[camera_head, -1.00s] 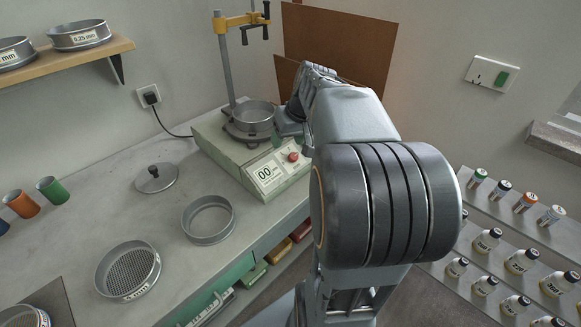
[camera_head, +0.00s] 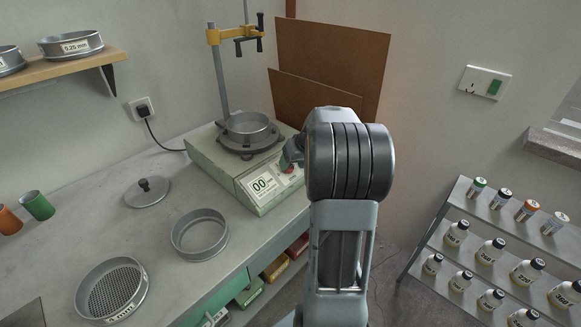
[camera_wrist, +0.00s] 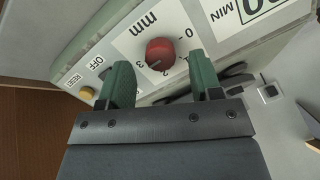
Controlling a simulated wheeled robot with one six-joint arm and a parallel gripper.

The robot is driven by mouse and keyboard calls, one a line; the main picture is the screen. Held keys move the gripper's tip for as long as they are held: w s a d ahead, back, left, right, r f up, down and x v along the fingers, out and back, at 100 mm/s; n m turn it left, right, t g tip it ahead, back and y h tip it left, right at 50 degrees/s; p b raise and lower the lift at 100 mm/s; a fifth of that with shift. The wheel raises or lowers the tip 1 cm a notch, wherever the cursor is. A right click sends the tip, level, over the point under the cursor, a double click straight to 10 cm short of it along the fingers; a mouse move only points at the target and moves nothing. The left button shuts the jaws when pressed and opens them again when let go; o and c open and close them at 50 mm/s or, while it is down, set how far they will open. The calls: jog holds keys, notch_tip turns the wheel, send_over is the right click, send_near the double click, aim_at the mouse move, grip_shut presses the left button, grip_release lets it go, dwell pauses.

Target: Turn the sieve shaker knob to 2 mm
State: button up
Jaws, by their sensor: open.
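The sieve shaker (camera_head: 213,160) is a pale green box on the bench with a sieve on top. Its red knob (camera_wrist: 160,50) sits on the front panel beside the letters "mm" and a scale with the figures 0 to 3. A pale mark shows at the knob's lower edge in the wrist view; I cannot tell which figure it points to. My gripper (camera_wrist: 159,61) is open, its green fingers one on each side of the knob, with no clear contact. In the head view my gripper (camera_head: 291,153) is at the panel and partly hides the knob (camera_head: 288,168).
A yellow button (camera_wrist: 87,92) marked RESET/OFF lies close to the left finger. A display reading "00" (camera_head: 263,184) is beside the knob. A clamp post (camera_head: 219,75) rises behind the shaker. A lid (camera_head: 147,192) and loose sieves (camera_head: 200,233) lie on the bench.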

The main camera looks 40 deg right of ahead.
jog(key=shift+x, duration=1)
jog(key=c, duration=0.9)
